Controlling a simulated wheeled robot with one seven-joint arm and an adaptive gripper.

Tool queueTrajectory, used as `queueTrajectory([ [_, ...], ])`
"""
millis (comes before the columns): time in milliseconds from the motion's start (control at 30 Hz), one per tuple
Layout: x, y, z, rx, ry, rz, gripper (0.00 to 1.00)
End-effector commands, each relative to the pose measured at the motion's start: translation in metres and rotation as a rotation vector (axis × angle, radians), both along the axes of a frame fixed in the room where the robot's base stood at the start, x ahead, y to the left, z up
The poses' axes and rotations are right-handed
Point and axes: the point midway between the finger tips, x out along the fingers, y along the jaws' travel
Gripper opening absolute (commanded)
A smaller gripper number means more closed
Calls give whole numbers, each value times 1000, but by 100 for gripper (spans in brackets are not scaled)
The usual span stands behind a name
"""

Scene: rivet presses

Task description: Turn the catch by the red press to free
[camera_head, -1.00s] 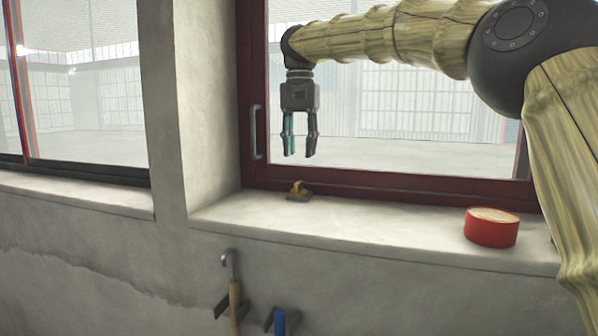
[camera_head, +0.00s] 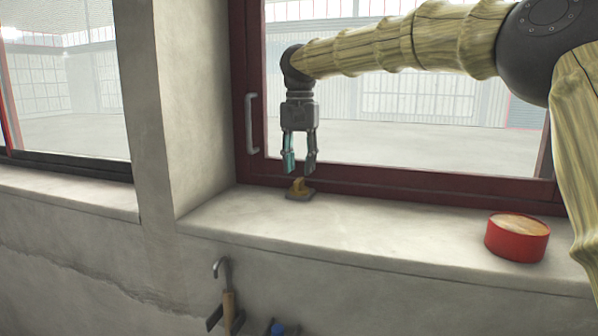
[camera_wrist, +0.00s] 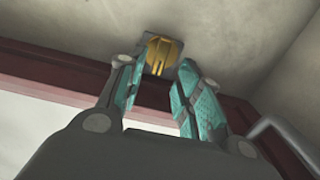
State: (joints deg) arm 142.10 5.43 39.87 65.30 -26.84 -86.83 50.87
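A small yellow catch (camera_head: 299,186) on a dark base plate sits on the window sill (camera_head: 350,225), close to the dark red window frame. No red press shows in these views. My gripper (camera_head: 300,170) points down just above the catch, with its two fingers apart and nothing between them. In the wrist view the catch (camera_wrist: 161,55) shows beyond the open fingertips (camera_wrist: 160,70), roughly between them and apart from them.
A red round tin (camera_head: 517,240) with a wood-coloured top stands on the sill at the right. A metal handle (camera_head: 251,123) is on the window frame at the left. A hooked tool (camera_head: 228,300) hangs on the wall below. The sill between catch and tin is clear.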

Motion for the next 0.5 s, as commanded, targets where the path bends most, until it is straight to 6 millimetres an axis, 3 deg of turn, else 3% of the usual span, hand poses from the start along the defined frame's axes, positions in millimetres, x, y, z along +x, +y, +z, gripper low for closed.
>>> queueTrajectory([
  [300,-1,-1,-31,1,0,1,35],
  [500,0,0,-38,1,-1,2,35],
])
